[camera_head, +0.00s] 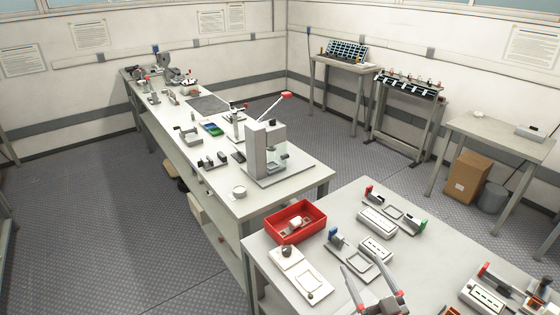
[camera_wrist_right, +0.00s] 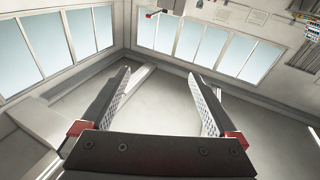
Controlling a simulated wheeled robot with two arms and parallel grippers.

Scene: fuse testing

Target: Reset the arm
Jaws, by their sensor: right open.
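My right gripper (camera_head: 374,285) shows at the bottom of the head view, over the front edge of the near table (camera_head: 262,250). Its two grey fingers with red parts stand apart. In the right wrist view the right gripper (camera_wrist_right: 163,100) is open, with nothing between its fingers, and faces windows and wall. My left gripper is not in view.
On the near table are a red bin (camera_head: 296,222) with small parts in it, a white plate (camera_head: 309,279) and several test fixtures (camera_head: 376,221). A long workbench (camera_head: 290,190) behind carries a lever press (camera_head: 262,152). Open floor (camera_head: 90,230) lies at the left.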

